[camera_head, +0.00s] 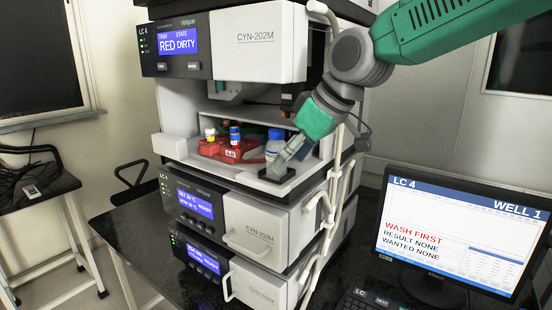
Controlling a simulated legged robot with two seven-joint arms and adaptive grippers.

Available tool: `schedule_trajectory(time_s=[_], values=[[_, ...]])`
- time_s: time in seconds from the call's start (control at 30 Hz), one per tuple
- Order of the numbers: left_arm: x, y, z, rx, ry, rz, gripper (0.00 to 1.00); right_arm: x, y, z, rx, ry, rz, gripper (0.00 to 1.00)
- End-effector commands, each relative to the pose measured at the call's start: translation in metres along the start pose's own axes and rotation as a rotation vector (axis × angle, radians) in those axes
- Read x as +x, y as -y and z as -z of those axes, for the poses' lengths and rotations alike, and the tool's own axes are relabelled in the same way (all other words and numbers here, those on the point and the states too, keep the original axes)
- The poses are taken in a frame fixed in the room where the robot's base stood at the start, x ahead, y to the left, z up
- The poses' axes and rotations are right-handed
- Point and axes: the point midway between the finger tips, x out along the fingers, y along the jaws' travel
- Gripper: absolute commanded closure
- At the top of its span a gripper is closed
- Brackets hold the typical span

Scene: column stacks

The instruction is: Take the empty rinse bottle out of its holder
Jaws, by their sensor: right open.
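The rinse bottle (274,146), pale with a blue cap, stands upright at the right of the open bay in the machine. Its lower part sits by a dark holder (270,184); whether it is empty cannot be told. My right gripper (283,166) comes down from the upper right, open, with its fingers right at the bottle's right side and partly in front of it. I cannot tell whether the fingers touch the bottle. My left gripper does not show.
A red tray (228,153) with several small capped vials sits left of the bottle. The bay's upper housing (258,44) overhangs closely. White tubes (333,190) run down the machine's right side. A monitor (462,236) reading "WASH FIRST" stands at the right.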

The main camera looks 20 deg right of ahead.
Motion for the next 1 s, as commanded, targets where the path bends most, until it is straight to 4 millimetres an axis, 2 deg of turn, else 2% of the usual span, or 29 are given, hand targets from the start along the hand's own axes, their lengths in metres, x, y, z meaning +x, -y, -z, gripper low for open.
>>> schedule_trajectory(time_s=[0.17,0.3,0.57,0.7,1.0], values=[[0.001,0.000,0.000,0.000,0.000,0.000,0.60,0.020,0.000,0.025,-0.001,0.003,0.001,0.40],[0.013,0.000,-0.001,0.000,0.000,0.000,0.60,0.028,0.000,0.022,-0.001,0.001,0.000,0.40],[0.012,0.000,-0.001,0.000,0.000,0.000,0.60,0.027,0.001,0.023,-0.001,0.000,0.000,0.40],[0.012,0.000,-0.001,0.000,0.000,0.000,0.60,0.027,0.000,0.023,0.000,0.001,0.001,0.81],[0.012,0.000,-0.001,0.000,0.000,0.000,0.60,0.027,0.000,0.022,0.000,0.002,0.001,0.81]])
